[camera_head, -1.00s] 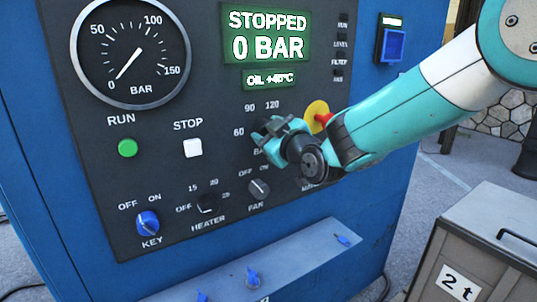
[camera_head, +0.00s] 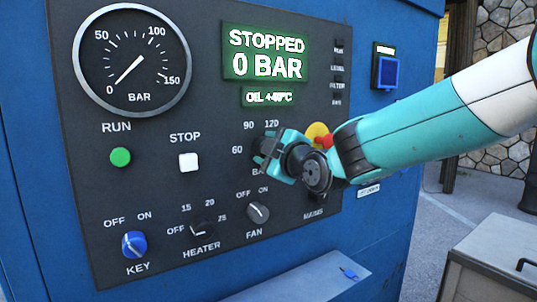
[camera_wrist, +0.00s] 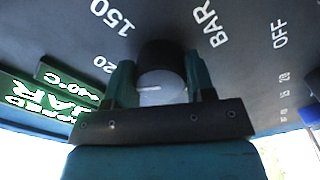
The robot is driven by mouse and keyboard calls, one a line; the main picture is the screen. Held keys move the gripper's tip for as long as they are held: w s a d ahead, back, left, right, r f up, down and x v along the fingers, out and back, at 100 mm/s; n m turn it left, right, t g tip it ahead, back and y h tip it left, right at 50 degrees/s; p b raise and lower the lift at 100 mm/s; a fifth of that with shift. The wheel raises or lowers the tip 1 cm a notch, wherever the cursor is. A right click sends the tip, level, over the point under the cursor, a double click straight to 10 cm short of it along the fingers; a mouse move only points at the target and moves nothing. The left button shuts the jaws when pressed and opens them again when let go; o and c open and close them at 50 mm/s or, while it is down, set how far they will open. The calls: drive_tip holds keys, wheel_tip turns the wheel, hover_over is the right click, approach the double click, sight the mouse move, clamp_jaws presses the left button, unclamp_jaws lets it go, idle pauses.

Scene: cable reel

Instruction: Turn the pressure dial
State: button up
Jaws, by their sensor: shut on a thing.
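The pressure dial (camera_wrist: 162,62) is a dark round knob with a grey face and a short white line. In the wrist view it sits between the two fingers of my gripper (camera_wrist: 160,85), which is shut on it. The labels 150 and BAR show on the panel around it. In the head view my teal gripper (camera_head: 268,149) is at the dial, below the printed 60, 90 and 120, and hides most of it. The screen (camera_head: 265,54) reads STOPPED, 0 BAR, and the round gauge (camera_head: 131,62) points at 0.
A red knob on a yellow disc (camera_head: 318,133) is close beside my gripper. The green RUN button (camera_head: 120,157), white STOP button (camera_head: 188,162), blue key switch (camera_head: 134,244), heater knob (camera_head: 202,229) and fan knob (camera_head: 257,212) share the panel. A grey box (camera_head: 495,255) stands at lower right.

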drive_tip(key=o, duration=0.9)
drive_tip(key=b+v, duration=0.3)
drive_tip(key=v, duration=1.4)
drive_tip(key=shift+s+d, duration=0.15)
drive_tip(key=shift+s, duration=0.05)
drive_tip(key=s+d+f+m+g+h+p, duration=0.2)
drive_tip(key=s+m+g+p, duration=0.1)
drive_tip(key=s, duration=0.4)
drive_tip(key=s+d+f+m+g+h+p, duration=0.1)
drive_tip(key=s+d+m+g+h+p, duration=0.1)
drive_tip(key=s+g, duration=0.5)
drive_tip(key=s+d+f+m+g+h+p, duration=0.1)
drive_tip(key=s+d+f+m+g+p, duration=0.1)
drive_tip(key=s+m+g+p, duration=0.3)
drive_tip(key=shift+s+d+f+m+h+p, duration=0.15)
drive_tip(key=shift+s+d+m+p, duration=0.15)
drive_tip(key=shift+s, duration=0.2)
drive_tip(key=shift+s+d+f+m+h+p, duration=0.1)
drive_tip(key=shift+s+d+m+p, duration=0.15)
drive_tip(key=shift+s, duration=0.2)
drive_tip(key=shift+s+d+f+m+h+p, duration=0.1)
drive_tip(key=shift+s+d+m+h+p, duration=0.1)
drive_tip(key=shift+s+m, duration=0.25)
